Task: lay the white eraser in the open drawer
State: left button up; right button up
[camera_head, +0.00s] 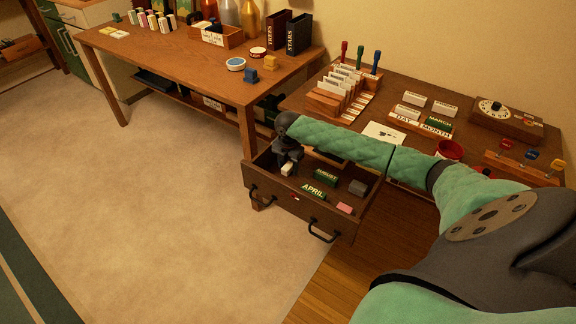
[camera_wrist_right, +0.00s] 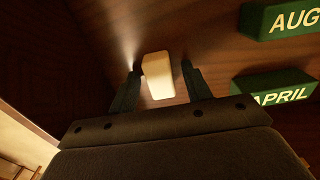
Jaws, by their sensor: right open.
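The white eraser (camera_head: 287,170) is inside the open drawer (camera_head: 268,194), near its left end. In the right wrist view the eraser (camera_wrist_right: 158,76) stands out pale against the brown drawer wood. My right gripper (camera_head: 288,163) reaches down into the drawer over the eraser. Its fingers are open, one on each side of the eraser. Whether the eraser lies flat on the drawer floor is hard to tell. My left gripper is not in view.
The drawer also holds green AUGUST (camera_head: 326,177) and APRIL (camera_head: 313,191) blocks, a grey block (camera_head: 358,187) and a pink block (camera_head: 345,208). The desk (camera_head: 395,92) above carries a card rack (camera_head: 342,92) and a red cup (camera_head: 449,150). A wooden table (camera_head: 180,62) stands left.

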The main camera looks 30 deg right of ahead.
aim_at(288, 166)
pick_arm(q)
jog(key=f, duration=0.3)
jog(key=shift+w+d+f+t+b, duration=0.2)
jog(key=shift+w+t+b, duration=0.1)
jog(key=shift+b, duration=0.1)
pick_arm(e)
notch_tip(288, 166, up, 12)
jog(key=shift+r, duration=0.1)
